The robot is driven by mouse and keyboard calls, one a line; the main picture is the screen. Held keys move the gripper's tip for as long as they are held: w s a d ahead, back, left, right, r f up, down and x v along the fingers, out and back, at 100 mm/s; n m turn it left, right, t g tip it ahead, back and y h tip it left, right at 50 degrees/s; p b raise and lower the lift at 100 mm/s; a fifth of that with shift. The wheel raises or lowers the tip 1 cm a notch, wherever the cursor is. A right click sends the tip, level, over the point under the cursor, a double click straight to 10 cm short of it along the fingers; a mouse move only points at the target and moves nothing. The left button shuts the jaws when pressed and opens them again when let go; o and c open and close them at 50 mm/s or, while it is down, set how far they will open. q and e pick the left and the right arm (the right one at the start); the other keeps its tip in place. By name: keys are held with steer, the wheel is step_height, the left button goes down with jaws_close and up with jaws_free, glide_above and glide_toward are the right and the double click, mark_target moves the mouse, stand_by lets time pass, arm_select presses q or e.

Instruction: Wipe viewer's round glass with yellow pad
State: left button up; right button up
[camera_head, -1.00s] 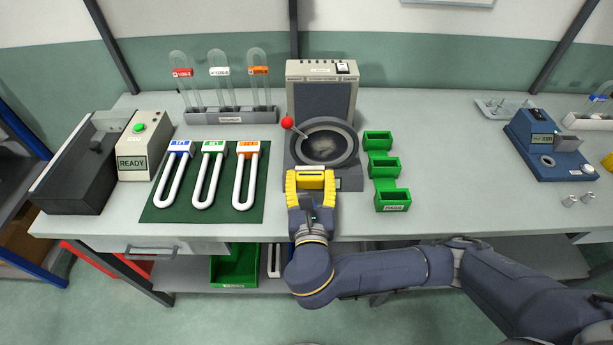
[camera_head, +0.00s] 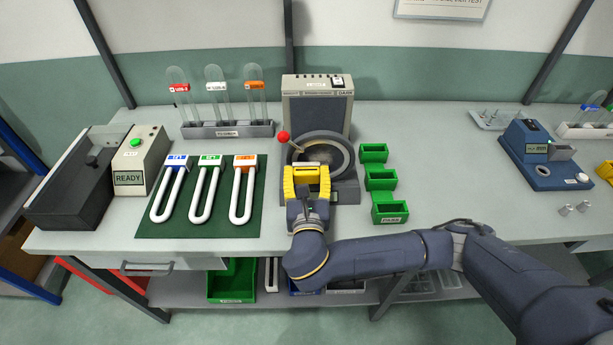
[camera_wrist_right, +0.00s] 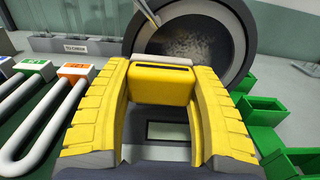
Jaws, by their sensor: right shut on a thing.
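The viewer (camera_head: 318,108) is a grey box with a tilted round glass (camera_head: 322,152) in a dark ring at its front. The glass looks dark with a greyish smudged patch, also seen in the wrist view (camera_wrist_right: 190,48). My right gripper (camera_head: 306,178) has yellow fingers and is shut on the yellow pad (camera_wrist_right: 161,84), which sits between the fingertips in the wrist view. The pad is at the lower edge of the ring; whether it touches the glass I cannot tell. The gripper hides part of the viewer's base. My left gripper is not in view.
A red-knobbed lever (camera_head: 284,137) stands at the ring's left. Green bins (camera_head: 381,179) are close on the right. A green mat (camera_head: 253,222) with U-shaped tubes lies left, and a tube rack (camera_head: 228,131) stands behind it.

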mark_target(334, 162)
steer(key=shift+w, duration=0.95)
stand_by(0.7)
steer(key=shift+d, duration=0.25)
steer(key=shift+s+d, duration=0.2)
steer(key=shift+d, duration=3.4)
steer(key=shift+a, duration=0.15)
steer(key=shift+o, duration=0.2)
steer(key=shift+w+a, duration=0.2)
steer(key=shift+a, duration=1.55)
